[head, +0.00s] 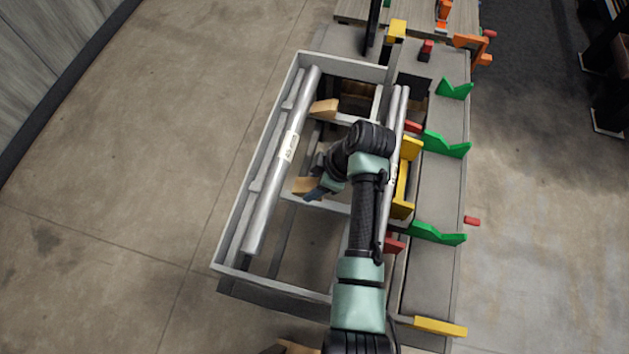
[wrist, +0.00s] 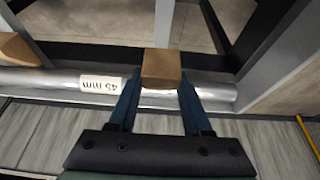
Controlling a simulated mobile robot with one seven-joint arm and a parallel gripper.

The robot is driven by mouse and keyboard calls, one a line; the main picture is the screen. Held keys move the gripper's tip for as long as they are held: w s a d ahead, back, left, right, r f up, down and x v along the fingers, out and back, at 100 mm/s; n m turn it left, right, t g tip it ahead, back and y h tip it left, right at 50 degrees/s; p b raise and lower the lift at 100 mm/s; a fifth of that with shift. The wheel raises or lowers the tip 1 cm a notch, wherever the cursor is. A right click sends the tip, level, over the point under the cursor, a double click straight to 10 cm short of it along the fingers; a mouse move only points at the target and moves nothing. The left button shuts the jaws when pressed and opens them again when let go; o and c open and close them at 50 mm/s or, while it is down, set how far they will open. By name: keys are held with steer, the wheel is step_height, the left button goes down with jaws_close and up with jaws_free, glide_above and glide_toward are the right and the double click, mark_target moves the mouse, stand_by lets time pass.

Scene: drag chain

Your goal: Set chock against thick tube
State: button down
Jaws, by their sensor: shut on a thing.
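The thick tube (head: 268,198) is a long silver pipe lying lengthwise along the left side of the grey frame. Its white label reads 45 mm in the wrist view, where the tube (wrist: 55,82) runs across the picture. My gripper (head: 314,193) is shut on a wooden chock (head: 303,185) just right of the tube. In the wrist view the blue fingers (wrist: 160,92) grip both sides of the chock (wrist: 162,66), which covers part of the tube. I cannot tell whether it touches the tube. Another wooden chock (head: 323,108) sits farther along, close to the tube's right side.
Thinner tubes (head: 401,108) lie on the frame's right side, partly behind my arm. Green brackets (head: 446,144), yellow pieces (head: 405,178) and red blocks (head: 471,220) lie farther right. The grey frame's left wall (head: 236,215) edges the tube. Bare floor lies left.

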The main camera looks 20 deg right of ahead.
mark_target(302, 191)
steer(key=shift+d+b+x, duration=0.15)
steer(key=shift+b+x, duration=0.6)
steer(key=shift+x, duration=0.25)
steer(key=shift+d+b+x, duration=0.1)
steer(key=shift+b+x, duration=0.65)
steer(key=shift+x, duration=0.3)
steer(key=shift+w+a+f+b, duration=0.4)
steer(key=shift+a+f+b, duration=0.35)
steer(key=shift+a+f, duration=0.1)
steer(key=shift+c, duration=1.3)
jaws_free()
steer(key=shift+d, duration=0.1)
steer(key=v, duration=1.3)
steer(key=shift+b, duration=0.35)
